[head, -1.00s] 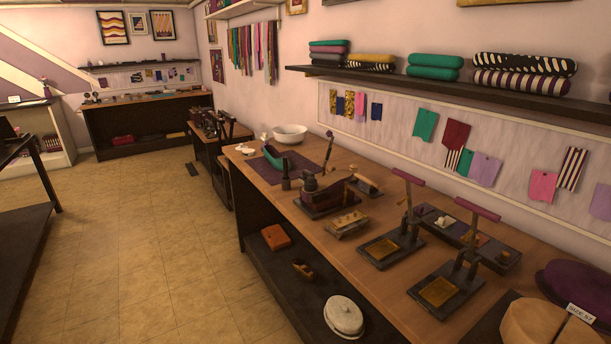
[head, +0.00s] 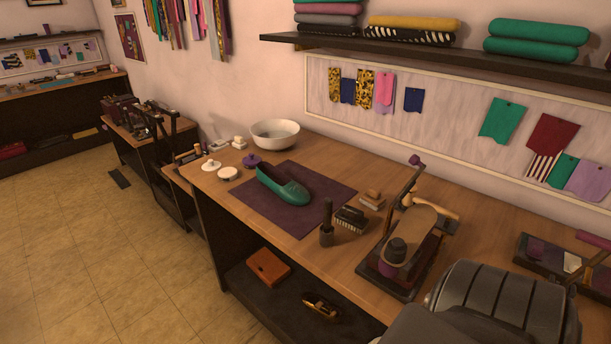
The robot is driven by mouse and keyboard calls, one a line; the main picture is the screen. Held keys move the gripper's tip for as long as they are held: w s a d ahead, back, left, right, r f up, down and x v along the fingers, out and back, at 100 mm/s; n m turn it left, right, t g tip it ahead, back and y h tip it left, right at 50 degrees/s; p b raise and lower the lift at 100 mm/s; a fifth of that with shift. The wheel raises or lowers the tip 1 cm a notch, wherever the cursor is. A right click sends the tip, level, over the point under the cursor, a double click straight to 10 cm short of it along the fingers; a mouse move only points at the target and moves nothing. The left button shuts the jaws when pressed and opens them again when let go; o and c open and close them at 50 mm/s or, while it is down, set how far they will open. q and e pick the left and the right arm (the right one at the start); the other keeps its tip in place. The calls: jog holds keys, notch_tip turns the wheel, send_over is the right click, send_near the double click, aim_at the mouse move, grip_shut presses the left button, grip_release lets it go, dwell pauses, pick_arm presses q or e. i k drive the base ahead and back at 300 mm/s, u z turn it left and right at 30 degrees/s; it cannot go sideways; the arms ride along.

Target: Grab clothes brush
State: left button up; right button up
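A small dark brush (head: 351,218) with pale bristles along its lower edge lies on the wooden workbench (head: 300,236), just right of the purple mat. It is the thing that looks most like a clothes brush. A smaller wooden-topped block (head: 372,198), perhaps another brush, lies behind it. A wood-and-dark item (head: 320,305) lies on the low shelf; I cannot tell what it is. Part of my own grey arm fills the lower right, in front of the bench. Neither gripper's fingers show.
A green shoe (head: 283,186) sits on the purple mat (head: 325,186). A dark upright tool (head: 326,225) stands left of the brush, and a press-like tool (head: 400,258) stands right. A white bowl (head: 275,134) is at the back.

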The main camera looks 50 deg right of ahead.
aim_at(350, 216)
jog(key=i, duration=3.15)
jog(key=z, duration=4.6)
